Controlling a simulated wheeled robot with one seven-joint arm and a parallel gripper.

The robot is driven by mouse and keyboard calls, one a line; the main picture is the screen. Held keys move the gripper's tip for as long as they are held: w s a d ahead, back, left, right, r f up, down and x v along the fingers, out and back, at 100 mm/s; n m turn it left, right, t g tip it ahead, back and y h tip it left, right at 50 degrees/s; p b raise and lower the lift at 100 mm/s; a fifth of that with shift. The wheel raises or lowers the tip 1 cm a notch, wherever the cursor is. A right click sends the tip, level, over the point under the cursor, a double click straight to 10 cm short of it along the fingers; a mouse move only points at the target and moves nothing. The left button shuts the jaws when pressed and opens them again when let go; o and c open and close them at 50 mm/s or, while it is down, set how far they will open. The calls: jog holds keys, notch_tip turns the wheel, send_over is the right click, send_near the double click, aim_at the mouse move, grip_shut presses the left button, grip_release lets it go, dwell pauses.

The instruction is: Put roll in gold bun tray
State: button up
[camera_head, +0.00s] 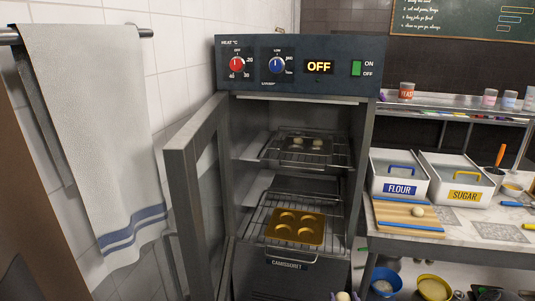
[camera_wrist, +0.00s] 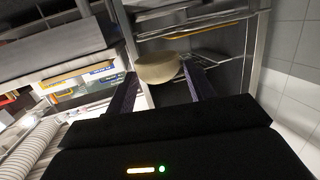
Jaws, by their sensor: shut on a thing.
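The gold bun tray (camera_head: 296,244) has several round cups that look empty. It sits on the lower wire rack inside the open cabinet. My gripper (camera_head: 344,297) shows only at the bottom edge of the head view, in front of and below the tray. It is shut on a pale round roll (camera_wrist: 157,68), which sits between the two dark fingers in the wrist view. The roll is apart from the tray. Another pale roll (camera_head: 418,211) lies on a wooden board to the right.
The cabinet door (camera_head: 190,190) stands open on the left. A dark tray (camera_head: 305,149) with pale pieces is on the upper rack (camera_head: 265,155). The lower rack (camera_head: 262,222) juts forward. Flour (camera_head: 398,188) and sugar (camera_head: 465,196) bins stand on the right counter.

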jog(key=s+a+f+p, duration=0.1)
jog(key=a+f, duration=0.2)
jog(key=a, duration=0.5)
jog(key=shift+s+f, duration=0.1)
jog(key=s+f, duration=0.4)
jog(key=f, duration=0.1)
jog(key=shift+s+f, duration=0.2)
jog(key=shift+f, duration=0.05)
jog(key=shift+a, duration=0.15)
